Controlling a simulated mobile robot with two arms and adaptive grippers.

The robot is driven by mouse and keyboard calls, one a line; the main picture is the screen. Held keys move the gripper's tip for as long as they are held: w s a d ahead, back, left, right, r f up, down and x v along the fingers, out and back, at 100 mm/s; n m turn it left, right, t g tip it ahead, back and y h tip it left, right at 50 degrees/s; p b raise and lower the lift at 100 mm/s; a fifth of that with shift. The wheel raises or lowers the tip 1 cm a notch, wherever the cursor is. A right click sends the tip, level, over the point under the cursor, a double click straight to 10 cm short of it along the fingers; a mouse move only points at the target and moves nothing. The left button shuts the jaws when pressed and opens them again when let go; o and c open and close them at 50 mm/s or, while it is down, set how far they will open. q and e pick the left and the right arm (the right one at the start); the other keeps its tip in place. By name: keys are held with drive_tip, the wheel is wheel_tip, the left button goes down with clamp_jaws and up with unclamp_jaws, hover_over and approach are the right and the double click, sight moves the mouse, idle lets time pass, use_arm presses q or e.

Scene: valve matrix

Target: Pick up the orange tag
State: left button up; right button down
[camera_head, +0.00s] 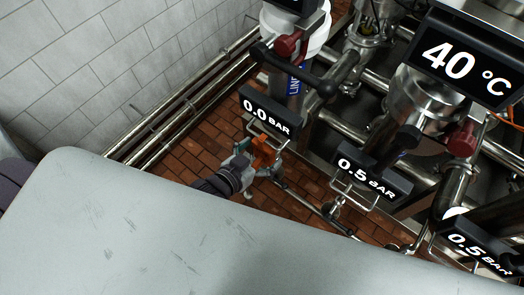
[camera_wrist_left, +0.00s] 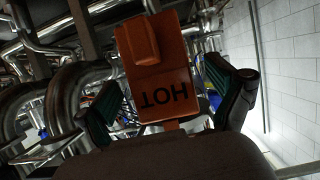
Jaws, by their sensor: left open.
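The orange tag (camera_head: 263,152) hangs below the 0.0 BAR display (camera_head: 266,112) in the head view. In the left wrist view the tag (camera_wrist_left: 160,75) is large and close, with the word HOT upside down. My left gripper (camera_head: 255,160) is at the tag, and in the left wrist view its two fingers (camera_wrist_left: 165,100) stand apart on either side of it. The gripper is open, and a gap shows between the tag and the right finger. My right gripper is not in view.
Other displays, 0.5 BAR (camera_head: 372,173) and 40 °C (camera_head: 463,62), sit to the right among steel pipes and valves. A metal rail with pipes (camera_head: 180,105) runs along the tiled wall on the left. Brown brick floor (camera_head: 200,150) shows below.

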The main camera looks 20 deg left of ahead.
use_arm(q)
drive_tip(key=shift+w+d, duration=0.1)
drive_tip(key=shift+w, duration=0.05)
drive_tip(key=c, duration=1.2)
drive_tip(key=shift+c, duration=0.2)
